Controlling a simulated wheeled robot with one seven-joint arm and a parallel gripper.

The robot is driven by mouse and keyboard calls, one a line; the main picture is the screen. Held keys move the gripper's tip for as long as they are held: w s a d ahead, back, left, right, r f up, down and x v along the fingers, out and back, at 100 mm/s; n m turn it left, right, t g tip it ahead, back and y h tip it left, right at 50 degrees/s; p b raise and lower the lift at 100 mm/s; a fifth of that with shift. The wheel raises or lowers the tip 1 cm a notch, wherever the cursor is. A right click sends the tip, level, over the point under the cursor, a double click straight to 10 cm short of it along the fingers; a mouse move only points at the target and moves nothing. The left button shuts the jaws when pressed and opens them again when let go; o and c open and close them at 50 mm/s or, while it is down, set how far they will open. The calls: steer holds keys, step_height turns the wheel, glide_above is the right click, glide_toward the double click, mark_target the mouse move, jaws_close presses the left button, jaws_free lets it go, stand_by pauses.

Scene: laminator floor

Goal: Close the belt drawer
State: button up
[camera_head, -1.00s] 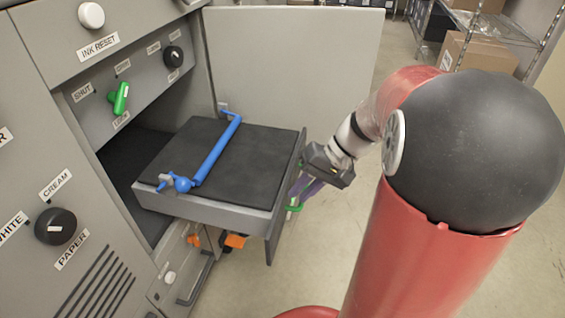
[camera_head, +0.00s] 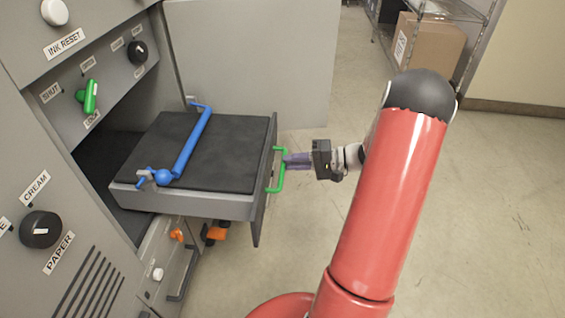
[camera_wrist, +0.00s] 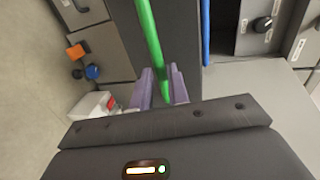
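The belt drawer (camera_head: 225,205) sticks out of the grey machine, with a dark belt surface on top. A blue bar with a crank (camera_head: 190,145) lies across it. The drawer's green handle (camera_head: 280,168) is on its right-hand front panel; it also shows in the wrist view (camera_wrist: 148,35). My gripper (camera_head: 287,162) is at the handle, reaching it from the right. In the wrist view, the purple fingers of my gripper (camera_wrist: 162,80) stand on either side of the green bar, close to it. Whether they press on it is not clear.
A green lever (camera_head: 88,97) by SHUT and LOCK labels sits above the drawer opening. A raised grey panel (camera_head: 250,65) stands behind the drawer. Orange parts (camera_head: 215,234) are below it. A carton (camera_head: 430,45) rests on a shelf at the back. The floor at right is clear.

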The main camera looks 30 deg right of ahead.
steer(key=shift+x, duration=1.65)
steer(key=shift+c, duration=0.5)
jaws_close()
